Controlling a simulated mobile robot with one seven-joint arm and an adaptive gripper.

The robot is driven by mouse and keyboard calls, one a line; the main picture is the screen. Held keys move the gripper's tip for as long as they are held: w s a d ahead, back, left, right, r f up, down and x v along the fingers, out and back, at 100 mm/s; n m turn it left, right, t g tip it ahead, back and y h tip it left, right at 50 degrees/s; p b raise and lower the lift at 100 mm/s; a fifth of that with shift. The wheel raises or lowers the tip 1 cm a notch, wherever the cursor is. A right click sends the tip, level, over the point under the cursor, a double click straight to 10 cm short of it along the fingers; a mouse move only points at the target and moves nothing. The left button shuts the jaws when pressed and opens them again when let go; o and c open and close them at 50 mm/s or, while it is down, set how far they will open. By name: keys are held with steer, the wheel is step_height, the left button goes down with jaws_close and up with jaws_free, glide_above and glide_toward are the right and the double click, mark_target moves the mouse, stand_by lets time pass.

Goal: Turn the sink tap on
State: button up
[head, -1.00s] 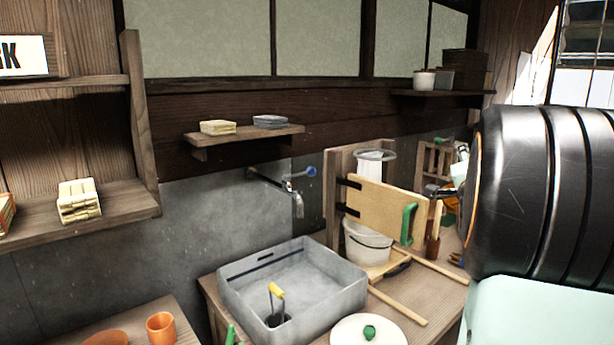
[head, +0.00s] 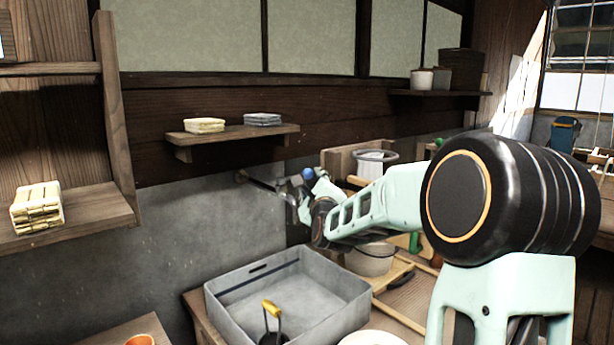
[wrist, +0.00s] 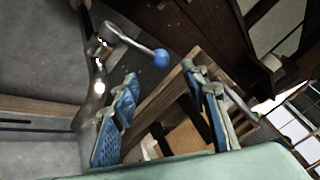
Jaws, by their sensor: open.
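The sink tap (head: 262,185) sticks out from the grey wall above the sink (head: 290,292). Its metal lever ends in a blue knob (head: 308,173). My gripper (head: 301,189) is at the tap and partly covers its spout. In the wrist view the tap body (wrist: 96,62) is at the upper left, with the lever slanting right to the blue knob (wrist: 161,57). My gripper (wrist: 161,76) is open, with a blue-padded finger on each side. The knob appears just past the gap between the fingertips. I cannot tell whether anything touches it.
A yellow-handled tool (head: 271,310) stands in the sink. A white bucket (head: 371,258) and wooden boards are right of the sink, partly behind my arm. A small shelf (head: 240,135) with folded cloths is on the wall above the tap. The wall left of the tap is bare.

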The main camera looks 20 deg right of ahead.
mark_target(309, 176)
steer(key=w, duration=0.3)
steer(key=w+d+p, duration=0.1)
steer(key=w, duration=0.2)
steer(key=w+d, duration=0.1)
steer(key=w, duration=0.2)
steer(key=shift+w, duration=0.35)
jaws_close()
